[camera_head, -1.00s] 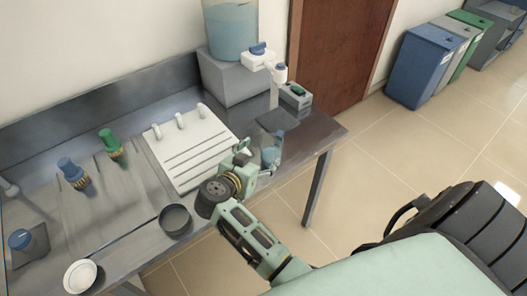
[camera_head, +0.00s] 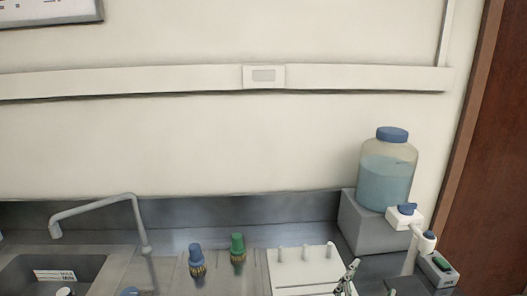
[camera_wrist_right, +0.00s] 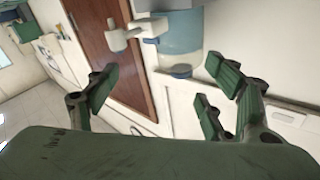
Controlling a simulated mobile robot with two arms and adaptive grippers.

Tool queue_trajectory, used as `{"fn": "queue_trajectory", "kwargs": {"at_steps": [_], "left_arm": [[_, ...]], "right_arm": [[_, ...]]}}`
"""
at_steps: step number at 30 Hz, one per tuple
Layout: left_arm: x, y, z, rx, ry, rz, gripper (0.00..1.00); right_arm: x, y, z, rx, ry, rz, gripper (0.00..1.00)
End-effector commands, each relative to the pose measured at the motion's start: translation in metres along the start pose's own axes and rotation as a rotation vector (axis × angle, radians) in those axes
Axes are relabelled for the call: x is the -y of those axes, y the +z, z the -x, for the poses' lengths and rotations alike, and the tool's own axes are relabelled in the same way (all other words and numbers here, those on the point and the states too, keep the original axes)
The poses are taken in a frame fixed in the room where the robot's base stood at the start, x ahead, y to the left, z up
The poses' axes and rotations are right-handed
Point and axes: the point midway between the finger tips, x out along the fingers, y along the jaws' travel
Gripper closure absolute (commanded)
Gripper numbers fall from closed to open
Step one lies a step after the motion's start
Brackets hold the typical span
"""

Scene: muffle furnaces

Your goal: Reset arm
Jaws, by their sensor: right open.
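My right gripper (camera_head: 347,277) shows at the bottom edge of the head view, in front of the white rack; only its fingertips are visible. In the right wrist view the gripper (camera_wrist_right: 163,84) has its fingers spread wide, with nothing between them. The blue-tinted water jug (camera_wrist_right: 180,42) and its white tap (camera_wrist_right: 137,33) appear beyond the fingers. My left gripper is in neither current view.
The jug (camera_head: 387,172) stands on a grey block (camera_head: 365,224) at the back right. A white pegged rack (camera_head: 302,267), blue bottle (camera_head: 196,259), green bottle (camera_head: 238,248) and sink faucet (camera_head: 140,222) are on the counter. A brown door (camera_head: 503,150) is at right.

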Motion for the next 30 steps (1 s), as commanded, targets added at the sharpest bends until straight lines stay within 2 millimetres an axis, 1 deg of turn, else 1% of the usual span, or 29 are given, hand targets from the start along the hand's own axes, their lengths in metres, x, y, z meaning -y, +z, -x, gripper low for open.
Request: {"fn": "queue_trajectory", "kwargs": {"at_steps": [1,2,3,5,6,8,9,11,12,13,14,15,17,18,20,21,25,27,30], "left_arm": [[0.001,0.001,0.000,0.001,-0.001,0.000,0.70],[0.001,0.001,0.000,0.002,-0.001,0.000,0.70],[0.001,0.001,0.000,0.002,-0.001,0.000,0.70],[0.001,0.002,0.000,0.003,-0.001,0.000,0.70],[0.001,0.002,0.000,0.003,-0.001,0.000,0.70],[0.001,0.002,0.000,0.003,-0.001,0.000,0.70],[0.001,0.002,0.000,0.003,-0.001,0.000,0.70],[0.001,0.003,0.000,0.004,-0.001,0.000,0.70],[0.001,0.003,0.000,0.004,-0.002,0.000,0.70],[0.001,0.003,0.000,0.004,-0.002,0.000,0.70],[0.002,0.003,0.000,0.004,-0.002,0.000,0.70],[0.002,0.003,0.000,0.004,-0.002,0.000,0.70],[0.002,0.003,0.000,0.004,-0.002,0.000,0.70],[0.002,0.003,0.000,0.004,-0.002,0.000,0.70],[0.002,0.003,0.000,0.004,-0.002,0.000,0.70],[0.002,0.003,0.000,0.004,-0.002,0.000,0.70],[0.002,0.003,0.000,0.004,-0.002,0.000,0.70],[0.002,0.003,0.000,0.004,-0.002,0.000,0.70],[0.002,0.002,0.000,0.003,-0.002,0.000,0.70]], "right_arm": [[0.019,-0.015,0.008,-0.042,-0.125,-0.012,0.25],[0.031,-0.022,0.013,-0.060,-0.202,-0.019,0.25],[0.048,-0.031,0.023,-0.075,-0.306,-0.021,0.25],[0.071,-0.038,0.042,-0.075,-0.458,-0.015,0.25],[0.085,-0.039,0.057,-0.061,-0.556,-0.003,0.25],[0.102,-0.034,0.082,-0.018,-0.694,0.026,0.25],[0.110,-0.028,0.099,0.024,-0.777,0.052,0.25],[0.117,-0.014,0.125,0.105,-0.887,0.100,0.25],[0.117,-0.003,0.143,0.172,-0.948,0.137,0.25],[0.116,0.007,0.155,0.229,-0.988,0.167,0.25],[0.112,0.017,0.168,0.288,-1.020,0.200,0.25],[0.104,0.031,0.184,0.374,-1.052,0.246,0.25],[0.085,0.052,0.206,0.512,-1.076,0.318,0.25],[0.069,0.065,0.219,0.606,-1.073,0.366,0.25],[0.043,0.081,0.234,0.738,-1.048,0.434,0.25],[0.025,0.088,0.242,0.814,-1.021,0.472,0.25],[-0.028,0.102,0.261,1.013,-0.906,0.570,0.25],[-0.054,0.104,0.269,1.097,-0.836,0.610,0.25],[-0.088,0.104,0.278,1.196,-0.733,0.655,0.25]]}}
